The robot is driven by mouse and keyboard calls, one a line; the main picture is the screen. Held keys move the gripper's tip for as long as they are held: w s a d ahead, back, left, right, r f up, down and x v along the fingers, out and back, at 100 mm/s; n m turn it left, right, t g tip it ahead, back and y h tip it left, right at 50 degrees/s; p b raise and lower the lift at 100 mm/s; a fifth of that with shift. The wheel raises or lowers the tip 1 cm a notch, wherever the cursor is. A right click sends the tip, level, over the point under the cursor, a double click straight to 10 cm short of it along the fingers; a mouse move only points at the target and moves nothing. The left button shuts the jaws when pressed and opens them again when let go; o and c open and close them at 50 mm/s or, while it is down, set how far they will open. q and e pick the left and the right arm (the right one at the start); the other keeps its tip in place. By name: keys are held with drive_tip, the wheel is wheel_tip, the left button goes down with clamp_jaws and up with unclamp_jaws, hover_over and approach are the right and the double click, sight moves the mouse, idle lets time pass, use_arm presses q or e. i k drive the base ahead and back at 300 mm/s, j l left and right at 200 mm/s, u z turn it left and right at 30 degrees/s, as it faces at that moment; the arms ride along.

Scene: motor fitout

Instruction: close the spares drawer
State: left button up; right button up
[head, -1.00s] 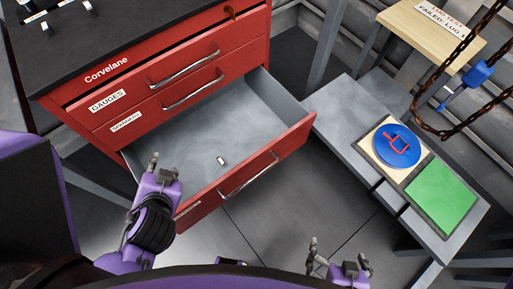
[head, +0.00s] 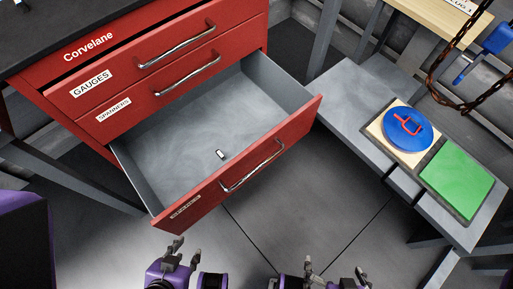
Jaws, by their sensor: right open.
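The spares drawer (head: 180,212), the lowest of the red cabinet, stands pulled far out. Its grey inside shows, with one small pale part (head: 220,154) on its floor. Its front has a bar handle (head: 252,167) and a label seen at a slant. My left gripper (head: 187,250) is in front of and below the drawer front's left end, apart from it. Its two fingertips show, but their spacing is unclear. My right gripper (head: 334,270) is open and empty at the bottom edge, apart from the drawer.
The gauges drawer (head: 140,75) and spanners drawer (head: 150,100) above look shut. A grey bench (head: 350,110) stands to the right, with a blue disc (head: 408,130) and green pad (head: 457,180). A chain (head: 450,100) hangs over it. The floor before the drawer is clear.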

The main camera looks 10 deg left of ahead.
sight(252, 111)
drive_tip(key=k+j+u, duration=0.1)
drive_tip(key=k+j, duration=0.2)
drive_tip(key=k+j+u, duration=0.2)
drive_tip(key=u, duration=0.2)
drive_tip(key=k+j+u, duration=0.2)
drive_tip(key=u, duration=0.15)
